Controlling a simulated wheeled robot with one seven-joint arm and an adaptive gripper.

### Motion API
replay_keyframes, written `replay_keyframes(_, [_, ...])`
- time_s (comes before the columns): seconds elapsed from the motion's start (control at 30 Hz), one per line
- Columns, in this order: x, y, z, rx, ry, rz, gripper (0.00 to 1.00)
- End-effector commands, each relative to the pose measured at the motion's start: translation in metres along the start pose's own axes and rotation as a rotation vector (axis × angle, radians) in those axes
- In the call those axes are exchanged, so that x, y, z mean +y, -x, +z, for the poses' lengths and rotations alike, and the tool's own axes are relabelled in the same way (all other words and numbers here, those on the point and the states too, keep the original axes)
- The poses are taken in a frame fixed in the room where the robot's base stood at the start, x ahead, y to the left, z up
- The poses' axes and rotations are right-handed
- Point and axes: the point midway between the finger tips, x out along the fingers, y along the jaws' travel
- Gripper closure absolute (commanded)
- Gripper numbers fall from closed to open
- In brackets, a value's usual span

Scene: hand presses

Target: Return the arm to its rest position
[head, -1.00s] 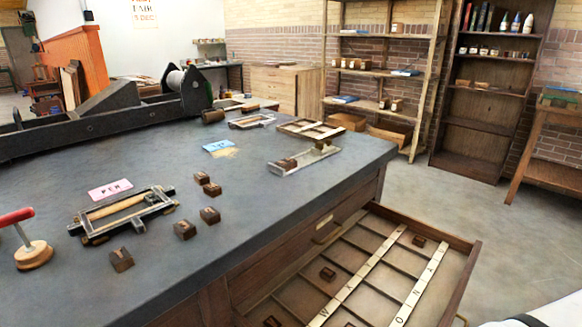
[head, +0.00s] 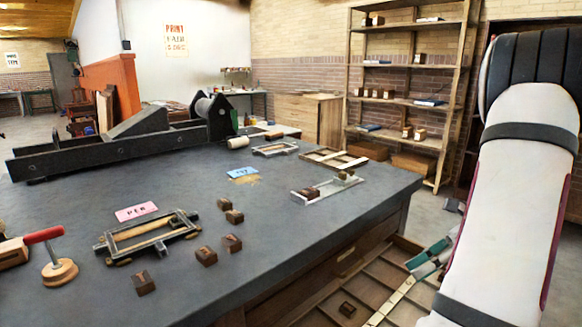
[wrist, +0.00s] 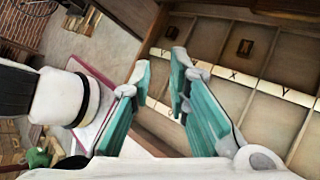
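My arm (head: 520,170) rises along the right side of the head view, its white links in front of the shelves. My gripper (head: 428,256) with teal fingers hangs low beside the bench, over the open drawer. In the wrist view my gripper (wrist: 162,72) has its two fingers apart with nothing between them. The open drawer (head: 345,313) has wooden compartments and white lettered strips, and small type blocks (wrist: 244,47) lie in it. Part of the drawer is hidden by my arm.
The dark bench (head: 290,235) holds several type blocks (head: 206,256), a frame by a pink card (head: 136,211), a metal tray (head: 327,188), a blue card (head: 244,172) and a red-handled tool (head: 58,262). Shelves (head: 410,90) stand behind. Floor shows at the right.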

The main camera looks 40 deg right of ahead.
Motion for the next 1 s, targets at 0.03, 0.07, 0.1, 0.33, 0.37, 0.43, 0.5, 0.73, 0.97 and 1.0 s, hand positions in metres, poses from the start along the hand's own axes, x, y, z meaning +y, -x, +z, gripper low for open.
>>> replay_keyframes(0.03, [0.012, -0.01, 0.018, 0.049, 0.085, 0.017, 0.83])
replay_keyframes(0.07, [0.019, -0.016, 0.027, 0.076, 0.133, 0.027, 0.83])
replay_keyframes(0.1, [0.028, -0.023, 0.037, 0.113, 0.199, 0.041, 0.83])
replay_keyframes(0.33, [0.087, -0.066, 0.081, 0.309, 0.589, 0.136, 0.83])
replay_keyframes(0.37, [0.096, -0.071, 0.085, 0.333, 0.641, 0.149, 0.83])
replay_keyframes(0.43, [0.115, -0.083, 0.092, 0.388, 0.763, 0.183, 0.83])
replay_keyframes(0.5, [0.134, -0.094, 0.098, 0.441, 0.887, 0.218, 0.83])
replay_keyframes(0.73, [0.193, -0.123, 0.099, 0.604, 1.299, 0.342, 0.83])
replay_keyframes(0.97, [0.242, -0.142, 0.084, 0.751, 1.72, 0.478, 0.83])
replay_keyframes(1.0, [0.249, -0.144, 0.08, 0.774, 1.794, 0.502, 0.83])
